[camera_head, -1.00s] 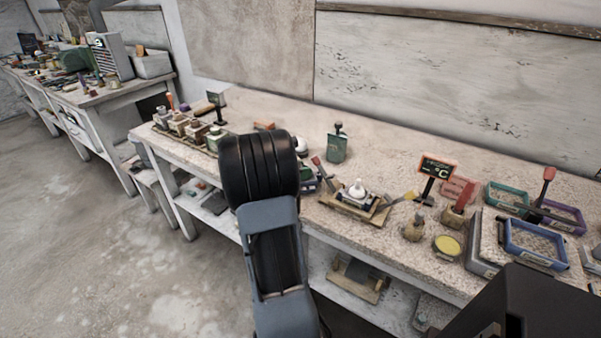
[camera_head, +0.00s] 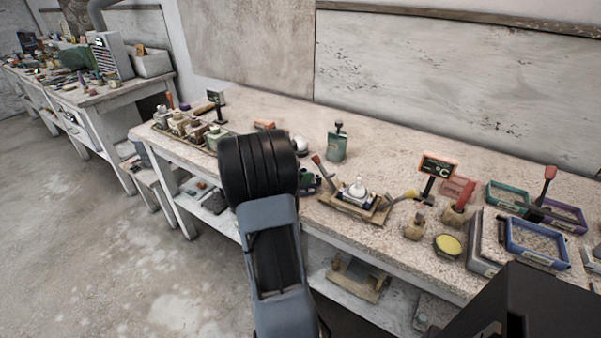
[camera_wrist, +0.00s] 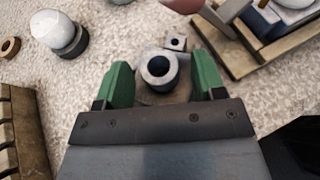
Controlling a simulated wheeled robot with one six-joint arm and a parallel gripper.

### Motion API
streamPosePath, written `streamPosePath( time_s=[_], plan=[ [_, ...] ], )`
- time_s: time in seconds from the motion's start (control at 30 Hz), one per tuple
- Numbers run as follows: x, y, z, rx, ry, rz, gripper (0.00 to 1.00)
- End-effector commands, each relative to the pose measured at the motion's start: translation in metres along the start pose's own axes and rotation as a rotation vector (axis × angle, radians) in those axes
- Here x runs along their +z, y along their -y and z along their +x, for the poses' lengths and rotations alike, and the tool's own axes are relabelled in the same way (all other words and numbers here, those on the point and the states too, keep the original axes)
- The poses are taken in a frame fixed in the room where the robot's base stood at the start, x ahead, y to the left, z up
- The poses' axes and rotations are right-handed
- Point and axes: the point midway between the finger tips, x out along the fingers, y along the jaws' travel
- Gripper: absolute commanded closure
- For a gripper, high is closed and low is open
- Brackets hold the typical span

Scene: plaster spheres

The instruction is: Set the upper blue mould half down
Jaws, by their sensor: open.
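My gripper (camera_wrist: 162,66) is open in the wrist view, with one green finger on each side of a grey block with a raised round collar (camera_wrist: 158,69). Gaps show between the fingers and this block. It looks grey, and I cannot tell whether it is the upper blue mould half. A dark blue piece under a white dome sits on a wooden stand (camera_head: 352,209) to the right of my gripper. The stand also shows in the wrist view (camera_wrist: 236,65). In the head view my black wrist hides most of the gripper.
A white ball on a dark base (camera_wrist: 62,34) lies to the left in the wrist view. A wooden rack (camera_wrist: 22,130) is at lower left. The bench behind my wrist is mostly clear.

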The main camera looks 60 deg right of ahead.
Motion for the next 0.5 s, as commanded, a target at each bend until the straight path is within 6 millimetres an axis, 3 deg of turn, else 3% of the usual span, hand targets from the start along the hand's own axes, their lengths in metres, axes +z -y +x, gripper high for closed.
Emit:
streamPosePath(
  time_s=[0.17,0.5],
  plan=[
    [0.004,-0.001,-0.013,0.004,0.001,-0.001,0.37],
    [0.004,-0.001,-0.079,0.005,0.000,0.001,0.37]
  ],
)
